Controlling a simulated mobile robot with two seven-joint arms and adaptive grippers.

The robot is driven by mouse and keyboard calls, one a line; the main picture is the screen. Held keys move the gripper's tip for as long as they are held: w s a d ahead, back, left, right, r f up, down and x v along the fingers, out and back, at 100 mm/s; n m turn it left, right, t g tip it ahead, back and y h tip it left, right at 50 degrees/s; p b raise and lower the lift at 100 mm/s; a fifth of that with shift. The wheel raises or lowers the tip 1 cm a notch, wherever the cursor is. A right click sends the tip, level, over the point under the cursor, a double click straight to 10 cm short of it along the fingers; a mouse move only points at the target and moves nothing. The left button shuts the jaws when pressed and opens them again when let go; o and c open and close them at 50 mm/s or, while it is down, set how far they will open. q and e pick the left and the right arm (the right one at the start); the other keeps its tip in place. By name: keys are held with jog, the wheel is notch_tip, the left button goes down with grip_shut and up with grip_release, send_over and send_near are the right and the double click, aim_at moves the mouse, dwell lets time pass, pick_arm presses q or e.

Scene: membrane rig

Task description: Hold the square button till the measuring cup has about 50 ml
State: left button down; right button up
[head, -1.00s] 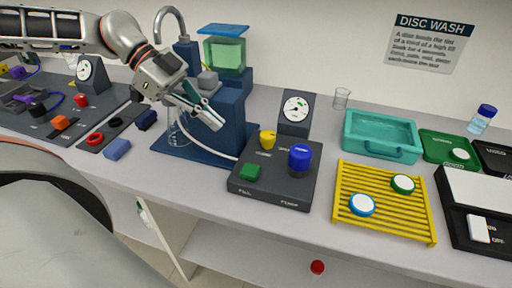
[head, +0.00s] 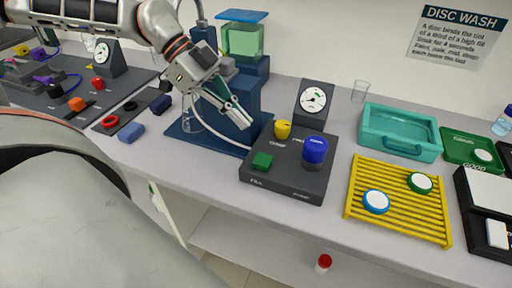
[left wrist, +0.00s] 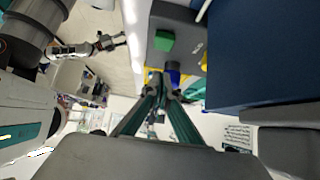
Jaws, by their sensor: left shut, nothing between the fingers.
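The green square button (head: 262,161) sits at the front left of a dark control box (head: 285,188). It also shows in the left wrist view (left wrist: 164,41). A clear vessel (head: 191,122), perhaps the measuring cup, stands on the blue rig's base, partly hidden by my left arm; its level cannot be read. My left gripper (head: 245,121) is shut and empty, above and behind the button, apart from it. In the left wrist view, what looks like my right gripper (left wrist: 117,41) is small at the left; its finger state is unclear.
A yellow knob (head: 283,129) and a tall blue knob (head: 315,150) stand on the same box, with a dial gauge (head: 313,98) behind. A white hose runs from the rig to the box. A yellow rack (head: 398,216) and a teal tray (head: 400,128) are to the right.

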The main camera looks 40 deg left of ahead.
aim_at(267, 160)
pick_arm(q)
jog(key=b+x, duration=0.1)
jog(key=x, duration=0.4)
jog(key=shift+s+f, duration=0.1)
jog(key=shift+f, duration=0.05)
notch_tip(267, 160, down, 3)
jog(key=shift+f, duration=0.5)
